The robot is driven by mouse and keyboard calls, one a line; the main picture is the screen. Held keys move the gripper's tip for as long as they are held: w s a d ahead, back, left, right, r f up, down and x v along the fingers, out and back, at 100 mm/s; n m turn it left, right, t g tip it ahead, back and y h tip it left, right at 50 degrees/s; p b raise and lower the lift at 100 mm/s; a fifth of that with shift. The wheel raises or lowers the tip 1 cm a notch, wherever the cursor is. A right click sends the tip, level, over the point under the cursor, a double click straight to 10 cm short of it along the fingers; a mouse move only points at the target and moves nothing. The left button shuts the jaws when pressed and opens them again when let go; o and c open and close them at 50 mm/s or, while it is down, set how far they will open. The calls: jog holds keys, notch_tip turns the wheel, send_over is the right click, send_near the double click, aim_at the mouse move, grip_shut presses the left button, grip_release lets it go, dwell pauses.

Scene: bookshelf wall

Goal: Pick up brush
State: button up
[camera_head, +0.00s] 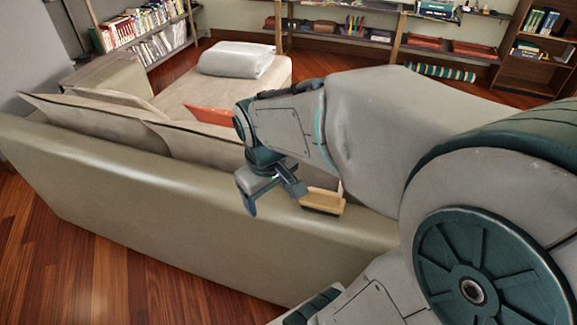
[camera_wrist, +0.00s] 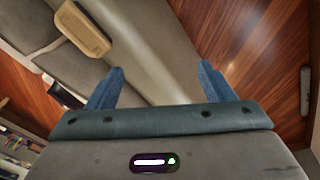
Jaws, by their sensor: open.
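The brush (camera_head: 323,201) has a light wooden body and lies on top of the beige sofa's back. In the head view it is just right of my gripper (camera_head: 272,196), partly behind my arm. In the wrist view the brush (camera_wrist: 82,30) is at the upper left, ahead of and outside the left finger. My gripper (camera_wrist: 160,86) is open, its two blue fingers spread apart with nothing between them. The gripper hangs by the near edge of the sofa back and appears not to touch the brush.
The beige sofa (camera_head: 100,150) runs across the middle, with cushions, an orange item (camera_head: 208,115) and a folded white blanket (camera_head: 236,59) on it. Bookshelves (camera_head: 150,35) line the far walls. Wooden floor (camera_head: 110,275) is clear in front of the sofa back.

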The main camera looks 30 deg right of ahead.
jog(key=w+d+f+n+g+h+p, duration=0.1)
jog(key=w+d+f+n+g+h, duration=0.15)
jog(key=d, duration=0.45)
jog(key=w+d+f+n+g+h+p, duration=0.1)
jog(key=w+d+n, duration=0.2)
jog(key=d, duration=0.3)
send_over(328, 201)
jog(key=w+a, duration=0.2)
jog(key=f, duration=0.8)
jog(key=shift+s, duration=0.2)
jog(key=x, duration=0.4)
jog(key=shift+s+a, duration=0.15)
jog(key=shift+s, duration=0.25)
jog(key=shift+d+f, duration=0.25)
jog(key=shift+f, duration=0.35)
jog(key=c, duration=1.1)
